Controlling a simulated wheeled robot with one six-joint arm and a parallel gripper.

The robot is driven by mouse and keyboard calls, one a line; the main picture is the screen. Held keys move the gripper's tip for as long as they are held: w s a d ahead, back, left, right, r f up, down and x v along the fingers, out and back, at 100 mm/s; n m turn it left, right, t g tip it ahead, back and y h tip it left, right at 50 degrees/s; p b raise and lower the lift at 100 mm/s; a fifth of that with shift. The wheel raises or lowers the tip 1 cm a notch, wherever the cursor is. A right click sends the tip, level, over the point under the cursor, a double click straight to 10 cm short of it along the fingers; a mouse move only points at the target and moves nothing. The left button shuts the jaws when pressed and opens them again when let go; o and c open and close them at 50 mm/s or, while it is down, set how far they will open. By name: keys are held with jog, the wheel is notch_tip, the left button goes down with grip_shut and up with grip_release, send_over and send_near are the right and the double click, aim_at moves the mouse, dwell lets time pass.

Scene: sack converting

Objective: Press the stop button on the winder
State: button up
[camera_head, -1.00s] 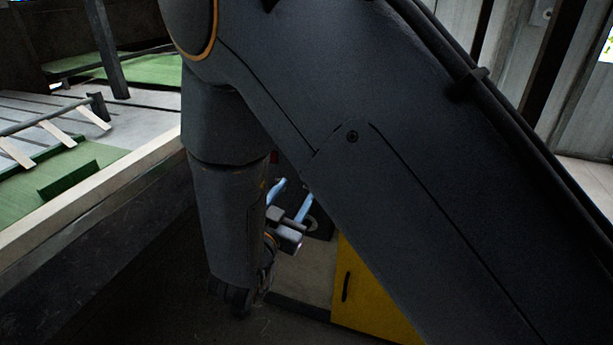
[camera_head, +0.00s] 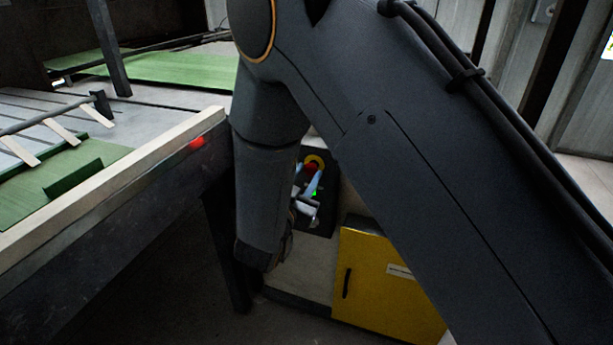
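A dark control panel (camera_head: 325,215) stands beyond my arm, in the middle of the view. A round red button on a yellow ring (camera_head: 315,161) shows near its top, and a small green spot (camera_head: 314,193) shows lower down. No label can be read, so I cannot tell which control is the winder's stop button. My gripper (camera_head: 314,182) is in front of the panel, with its pale bluish fingers just below the red button in the picture. My arm hides part of the gripper and panel. Contact and finger gap cannot be made out.
A yellow cabinet (camera_head: 368,279) with a dark handle stands right of the panel, low down. Dark floor lies between.

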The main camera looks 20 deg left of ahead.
grip_shut()
jog(key=shift+w, duration=0.5)
jog(key=o, duration=0.7)
grip_release()
jog(key=s, duration=0.7)
jog(key=shift+s+a+b, duration=0.25)
jog(key=shift+s+b, duration=0.1)
jog(key=shift+b, duration=0.05)
